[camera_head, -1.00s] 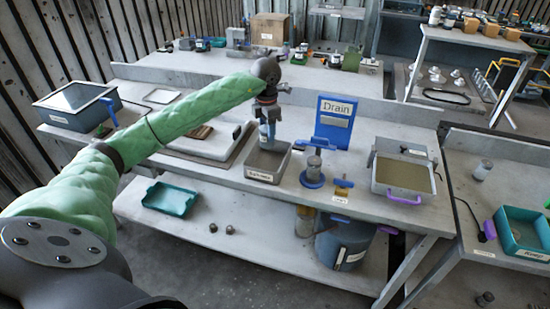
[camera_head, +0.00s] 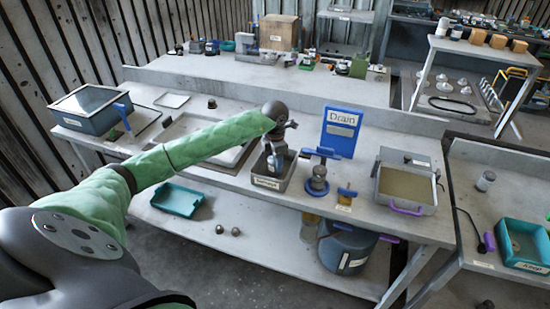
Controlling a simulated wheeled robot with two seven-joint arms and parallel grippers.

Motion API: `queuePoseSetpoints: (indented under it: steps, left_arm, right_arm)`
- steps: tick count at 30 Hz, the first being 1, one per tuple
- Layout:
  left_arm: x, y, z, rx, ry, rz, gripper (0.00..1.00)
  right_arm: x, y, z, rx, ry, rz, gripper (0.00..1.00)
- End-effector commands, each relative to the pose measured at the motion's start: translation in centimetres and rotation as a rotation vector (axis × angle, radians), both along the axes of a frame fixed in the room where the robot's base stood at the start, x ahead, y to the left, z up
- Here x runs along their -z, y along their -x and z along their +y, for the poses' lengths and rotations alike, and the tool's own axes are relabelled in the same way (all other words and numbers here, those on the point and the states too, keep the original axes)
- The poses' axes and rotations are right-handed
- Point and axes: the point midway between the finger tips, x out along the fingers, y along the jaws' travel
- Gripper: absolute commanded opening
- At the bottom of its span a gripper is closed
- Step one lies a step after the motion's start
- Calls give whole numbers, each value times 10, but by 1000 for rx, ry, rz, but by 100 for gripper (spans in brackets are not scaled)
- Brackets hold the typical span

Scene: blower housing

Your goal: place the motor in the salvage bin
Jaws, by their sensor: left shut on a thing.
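My left gripper (camera_head: 274,148) is shut on a small grey-blue part, the motor (camera_head: 273,163), and points down over a grey metal bin (camera_head: 287,183). The motor's lower end is inside the bin's opening; whether it touches the floor of the bin is hidden. The bin stands on the bench and has a pale label on its front that is too small to read surely. My right gripper is not in view.
A blue Drain sign (camera_head: 341,132) and a blue-based upright fixture (camera_head: 317,183) stand close right of the bin. Further right is a grey tray (camera_head: 408,196). A teal tray (camera_head: 177,199) lies on the lower shelf.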

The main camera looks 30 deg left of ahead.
Motion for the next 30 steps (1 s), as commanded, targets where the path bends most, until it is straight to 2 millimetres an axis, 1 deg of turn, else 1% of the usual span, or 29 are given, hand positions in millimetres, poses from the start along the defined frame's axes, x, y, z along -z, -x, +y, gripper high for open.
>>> queuePoseSetpoints:
  steps: [9,14,15,17,18,30]
  left_arm:
    - [2,0,0,0,0,-1,8]
    - [4,0,0,0,0,-1,8]
    - [4,0,0,0,0,0,54]
    - [4,0,0,0,0,0,66]
    - [4,0,0,0,0,0,68]
    - [1,0,0,0,0,0,68]
  right_arm:
    - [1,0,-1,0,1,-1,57]
    - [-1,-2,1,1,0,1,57]
    - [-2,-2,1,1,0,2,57]
    - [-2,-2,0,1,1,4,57]
    - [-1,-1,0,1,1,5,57]
    - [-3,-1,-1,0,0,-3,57]
